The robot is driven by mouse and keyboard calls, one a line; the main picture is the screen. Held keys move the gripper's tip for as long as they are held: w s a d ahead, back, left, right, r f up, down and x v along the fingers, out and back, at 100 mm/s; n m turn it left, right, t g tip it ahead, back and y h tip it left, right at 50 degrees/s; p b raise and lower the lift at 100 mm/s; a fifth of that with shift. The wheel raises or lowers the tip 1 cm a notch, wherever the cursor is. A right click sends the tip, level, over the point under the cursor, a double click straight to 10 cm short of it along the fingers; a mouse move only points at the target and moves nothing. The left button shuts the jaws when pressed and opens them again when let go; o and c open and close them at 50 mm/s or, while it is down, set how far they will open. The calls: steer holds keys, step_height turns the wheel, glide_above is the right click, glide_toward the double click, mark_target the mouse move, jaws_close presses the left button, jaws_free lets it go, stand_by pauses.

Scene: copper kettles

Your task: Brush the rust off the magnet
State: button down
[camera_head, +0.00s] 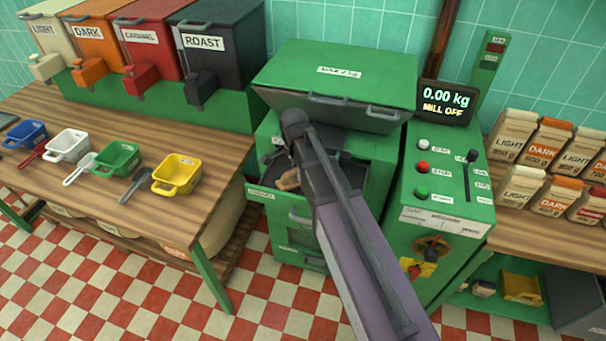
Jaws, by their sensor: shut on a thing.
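My arm reaches from the bottom right up to the open front of the green mill (335,75). My gripper (285,165) is small, dark and partly hidden behind my own arm link, inside the opening below the raised dark flap (335,108). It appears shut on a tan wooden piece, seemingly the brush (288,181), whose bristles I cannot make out. The magnet cannot be told apart in the dark opening. Any rust on it, and whether the brush touches it, are hidden.
Coloured scoops, including a yellow one (178,175), lie on the left wooden table (215,205). Coffee bags (553,140) stand at right. Checkered floor (150,285) is free in front.

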steer(key=shift+w+a, duration=0.2)
steer(key=shift+a, duration=0.3)
steer(key=shift+a, duration=0.1)
steer(key=shift+w+a, duration=0.35)
steer(key=shift+a, duration=0.5)
steer(key=shift+w+a, duration=0.35)
steer(key=shift+a, duration=0.45)
steer(key=shift+w+d, duration=0.1)
steer(key=shift+d, duration=0.1)
steer(key=shift+s+d, duration=0.35)
steer(key=shift+d, duration=0.5)
steer(key=shift+s+d, duration=0.3)
steer(key=shift+d, duration=0.5)
steer(key=shift+s+d, duration=0.1)
steer(key=shift+d, duration=0.05)
steer(key=shift+s+d+f, duration=0.1)
steer(key=shift+s+d, duration=0.25)
steer(key=shift+d, duration=0.45)
steer(key=shift+s+d, duration=0.3)
steer(key=shift+d, duration=0.5)
